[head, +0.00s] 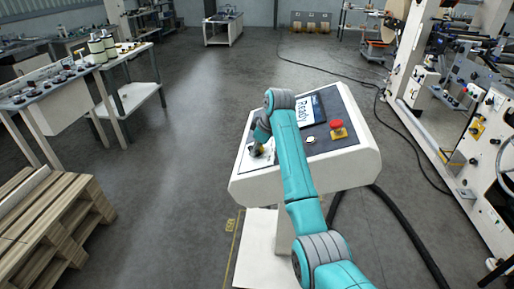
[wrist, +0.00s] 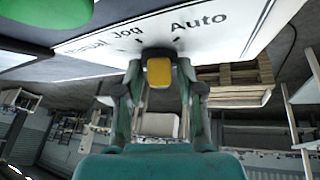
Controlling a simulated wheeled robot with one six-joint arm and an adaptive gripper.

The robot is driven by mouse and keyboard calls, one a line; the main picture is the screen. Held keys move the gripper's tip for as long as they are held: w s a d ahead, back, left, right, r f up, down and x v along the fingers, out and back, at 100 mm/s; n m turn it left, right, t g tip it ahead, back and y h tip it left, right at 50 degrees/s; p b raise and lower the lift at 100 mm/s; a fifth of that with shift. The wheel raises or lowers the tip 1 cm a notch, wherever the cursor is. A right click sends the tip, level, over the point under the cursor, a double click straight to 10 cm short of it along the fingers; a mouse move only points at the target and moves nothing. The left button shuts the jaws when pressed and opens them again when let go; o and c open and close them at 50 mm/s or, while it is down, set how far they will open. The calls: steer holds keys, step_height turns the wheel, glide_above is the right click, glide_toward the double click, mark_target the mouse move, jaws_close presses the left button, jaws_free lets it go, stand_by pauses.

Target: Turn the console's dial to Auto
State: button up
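The console (head: 348,160) stands in front of me in the head view, with my arm reaching across it. My gripper (head: 257,150) is at the left end of its sloping panel. In the wrist view the dial (wrist: 158,72) shows a yellow grip on a black body. The fingers of my gripper (wrist: 160,88) are on either side of the dial, apart, with a gap seeming to remain beside it. The printed Auto label (wrist: 198,22) is right of the Jog label (wrist: 128,31); a third label further left is partly legible. Which mark the dial points at cannot be told.
The console also carries a screen (head: 311,109) reading Ready, a red mushroom button (head: 337,125) on yellow and a white button (head: 311,139). A green round part (wrist: 45,10) shows in the wrist view. Pallets (head: 55,225) stand left; floor between is clear. A cable runs right.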

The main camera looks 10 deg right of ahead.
steer(key=shift+c, duration=1.2)
steer(key=shift+s+a+f+m+t+h, duration=0.1)
steer(key=shift+a+f+m+t+h, duration=0.1)
steer(key=shift+m+t+h, duration=0.5)
steer(key=shift+d+r+m+t+h, duration=0.1)
steer(key=shift+m+t+h, duration=0.4)
steer(key=shift+m, duration=0.8)
steer(key=o, duration=0.8)
steer(key=v, duration=1.2)
